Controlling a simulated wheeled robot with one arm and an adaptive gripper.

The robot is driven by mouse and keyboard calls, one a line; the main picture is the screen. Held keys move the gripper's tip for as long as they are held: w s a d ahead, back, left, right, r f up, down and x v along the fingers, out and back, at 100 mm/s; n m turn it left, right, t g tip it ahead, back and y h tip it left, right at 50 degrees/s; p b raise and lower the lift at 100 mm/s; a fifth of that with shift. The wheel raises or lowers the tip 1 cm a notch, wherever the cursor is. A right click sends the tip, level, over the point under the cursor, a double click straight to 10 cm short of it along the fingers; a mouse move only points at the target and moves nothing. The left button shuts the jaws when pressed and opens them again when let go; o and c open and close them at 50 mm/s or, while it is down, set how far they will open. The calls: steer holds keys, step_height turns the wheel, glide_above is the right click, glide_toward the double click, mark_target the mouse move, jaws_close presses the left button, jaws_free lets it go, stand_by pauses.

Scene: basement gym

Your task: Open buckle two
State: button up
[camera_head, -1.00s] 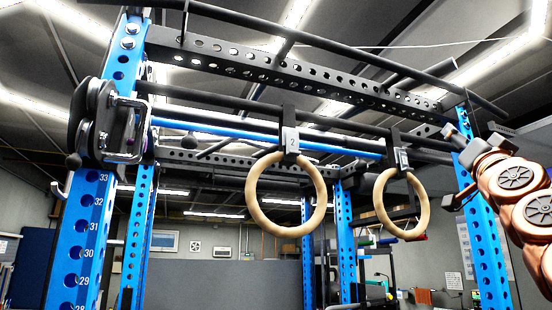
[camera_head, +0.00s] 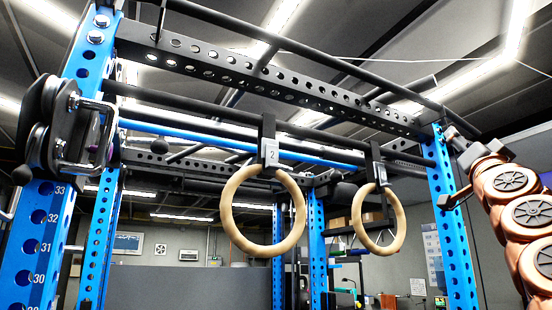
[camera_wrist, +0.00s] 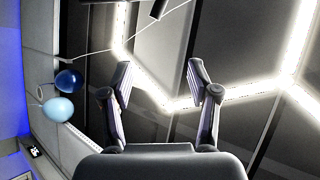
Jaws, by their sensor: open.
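Buckle two (camera_head: 270,154) is a small grey block marked "2" on a black strap that hangs from the rack's bar. A wooden ring (camera_head: 236,232) hangs below it. A second buckle (camera_head: 381,174) with its own wooden ring (camera_head: 397,232) hangs to the right; its marking is too small to read. My gripper is at the right of the head view, well to the right of buckle two and apart from it. In the wrist view my gripper (camera_wrist: 158,82) is open and empty, with its fingers against the ceiling. No buckle shows there.
The blue and black rack has a left upright (camera_head: 92,240), a right upright (camera_head: 452,240) and a perforated crossbeam (camera_head: 270,83) above the rings. A pulley (camera_head: 45,125) is on the left upright. Two blue balloons (camera_wrist: 62,95) show in the wrist view.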

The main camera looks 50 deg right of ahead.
steer(key=w+r+n+t+y, duration=0.1)
steer(key=w+t+y, duration=0.3)
steer(key=w, duration=1.3)
steer(key=a+n+t, duration=0.1)
steer(key=t, duration=0.2)
steer(key=shift+w+n+t+y+p, duration=0.3)
steer(key=shift+n+y, duration=0.1)
steer(key=shift+s, duration=0.2)
steer(key=shift+c, duration=0.7)
jaws_close()
steer(key=c, duration=1)
jaws_free()
steer(key=o, duration=1.1)
steer(key=shift+o, duration=0.2)
steer(key=shift+s, duration=0.1)
